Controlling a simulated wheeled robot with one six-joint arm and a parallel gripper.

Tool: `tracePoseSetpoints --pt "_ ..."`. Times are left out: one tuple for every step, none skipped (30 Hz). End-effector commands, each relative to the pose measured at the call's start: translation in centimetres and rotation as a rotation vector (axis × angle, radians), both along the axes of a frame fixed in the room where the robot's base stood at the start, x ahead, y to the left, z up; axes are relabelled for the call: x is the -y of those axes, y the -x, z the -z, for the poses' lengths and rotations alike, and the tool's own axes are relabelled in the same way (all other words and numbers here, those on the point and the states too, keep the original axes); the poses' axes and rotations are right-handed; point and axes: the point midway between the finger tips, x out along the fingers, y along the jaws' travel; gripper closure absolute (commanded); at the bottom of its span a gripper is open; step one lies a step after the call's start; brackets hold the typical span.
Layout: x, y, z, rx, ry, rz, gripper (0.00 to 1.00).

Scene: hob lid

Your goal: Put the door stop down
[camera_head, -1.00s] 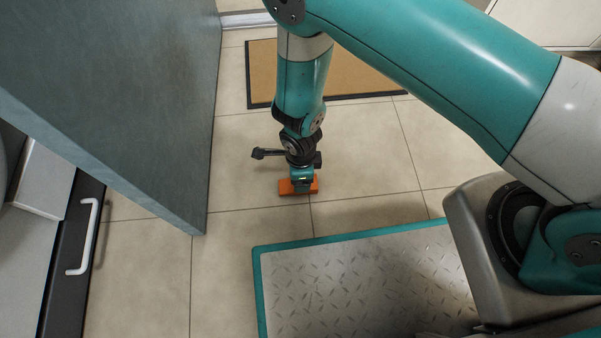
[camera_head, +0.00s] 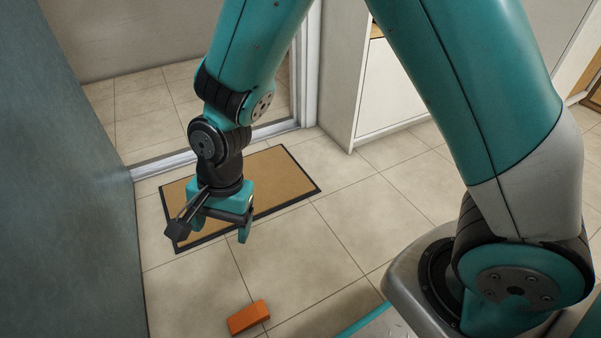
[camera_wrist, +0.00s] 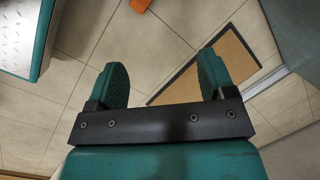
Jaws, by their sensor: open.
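The door stop (camera_head: 248,317) is an orange block lying on the tiled floor at the bottom of the head view. It also shows at the top edge of the wrist view (camera_wrist: 141,5), partly cut off. My gripper (camera_head: 216,228) is open and empty, raised above the floor, up and to the left of the door stop in the head view. In the wrist view its two green fingers (camera_wrist: 163,82) stand wide apart with nothing between them. The door stop is apart from the fingers.
A tan doormat (camera_head: 270,185) with a dark border lies behind my gripper, before a doorway with a pale metal threshold. A grey-green door panel (camera_head: 75,200) stands close on the left. A white cabinet (camera_head: 395,85) stands at the back. Floor around the door stop is clear.

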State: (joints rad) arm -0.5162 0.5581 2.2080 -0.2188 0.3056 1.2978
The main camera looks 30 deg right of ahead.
Motion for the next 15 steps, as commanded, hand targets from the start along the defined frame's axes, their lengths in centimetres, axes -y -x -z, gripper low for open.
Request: tracePoseSetpoints --pt "1.0 0.5 -3.4 0.039 -0.035 -0.114 0.24" --pt "1.5 1.1 -5.0 0.059 -0.052 -0.193 0.24" --pt "2.2 1.8 -7.1 0.089 -0.074 -0.298 0.24" --pt "2.8 2.5 -8.5 0.112 -0.089 -0.378 0.24" --pt "3.4 3.3 -10.0 0.138 -0.103 -0.457 0.24" --pt "4.2 4.4 -11.6 0.173 -0.119 -0.563 0.24" --pt "4.7 5.3 -12.8 0.199 -0.130 -0.642 0.24" --pt "5.3 6.1 -13.8 0.225 -0.138 -0.717 0.24" --pt "6.0 7.3 -15.0 0.260 -0.147 -0.813 0.24" --pt "6.4 8.1 -15.7 0.284 -0.152 -0.880 0.24" --pt "6.8 8.9 -16.3 0.307 -0.156 -0.943 0.24" --pt "7.3 9.9 -17.0 0.334 -0.159 -1.019 0.24" --pt "7.6 10.5 -17.4 0.352 -0.161 -1.069 0.24" --pt "7.8 11.1 -17.8 0.368 -0.162 -1.113 0.24" --pt "8.1 11.7 -18.1 0.384 -0.162 -1.163 0.24"
